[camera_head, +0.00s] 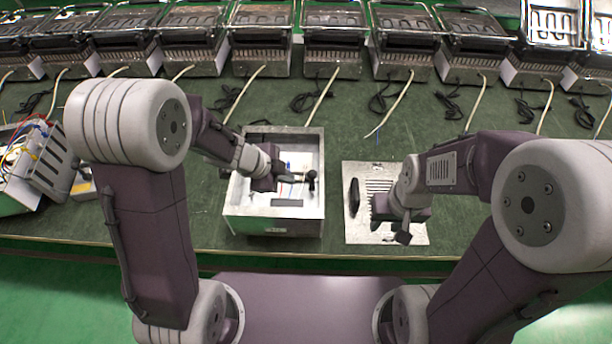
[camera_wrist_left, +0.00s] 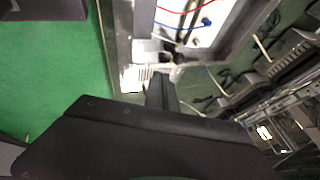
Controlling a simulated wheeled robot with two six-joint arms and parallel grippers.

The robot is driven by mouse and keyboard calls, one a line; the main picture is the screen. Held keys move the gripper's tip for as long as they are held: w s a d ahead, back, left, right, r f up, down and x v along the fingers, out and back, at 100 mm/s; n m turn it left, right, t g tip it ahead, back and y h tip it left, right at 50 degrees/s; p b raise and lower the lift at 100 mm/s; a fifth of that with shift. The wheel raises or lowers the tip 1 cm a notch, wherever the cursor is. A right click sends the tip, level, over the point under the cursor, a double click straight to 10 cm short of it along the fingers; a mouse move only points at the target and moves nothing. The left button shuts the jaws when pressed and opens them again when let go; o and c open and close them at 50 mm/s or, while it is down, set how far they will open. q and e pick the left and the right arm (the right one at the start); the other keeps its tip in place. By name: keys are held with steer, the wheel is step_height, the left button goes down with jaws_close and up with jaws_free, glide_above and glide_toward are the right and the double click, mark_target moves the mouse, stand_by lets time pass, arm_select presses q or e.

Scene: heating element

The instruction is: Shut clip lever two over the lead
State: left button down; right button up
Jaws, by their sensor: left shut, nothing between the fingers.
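In the head view my left gripper (camera_head: 298,178) is inside the open metal housing (camera_head: 314,205), over its white interior. It is shut and empty. In the left wrist view its dark fingers (camera_wrist_left: 162,92) point toward the corner of the housing, near a small white block (camera_wrist_left: 136,76). A blue lead (camera_wrist_left: 190,27) and a red lead (camera_wrist_left: 178,11) show inside the housing. Clip lever two is too small or hidden to pick out. My right gripper (camera_head: 403,236) hangs over the metal plate with slots; whether it is open cannot be told.
The slotted metal plate (camera_head: 358,229) lies right of the housing, with a dark oval part (camera_head: 354,197) on it. Several grill-like appliances with cords line the back.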

arm_select(q)
steer(key=b, duration=0.6)
glide_toward(312, 178)
step_height(312, 178, down, 5)
steer(key=s+d, duration=0.2)
steer(key=w, duration=0.1)
steer(key=w+p, duration=0.1)
steer(key=w, duration=0.1)
steer(key=shift+w+d+f, duration=0.2)
steer(key=shift+w+d, duration=0.05)
steer(key=shift+d, duration=0.15)
steer(key=shift+r+p, duration=0.1)
steer(key=shift+p, duration=0.2)
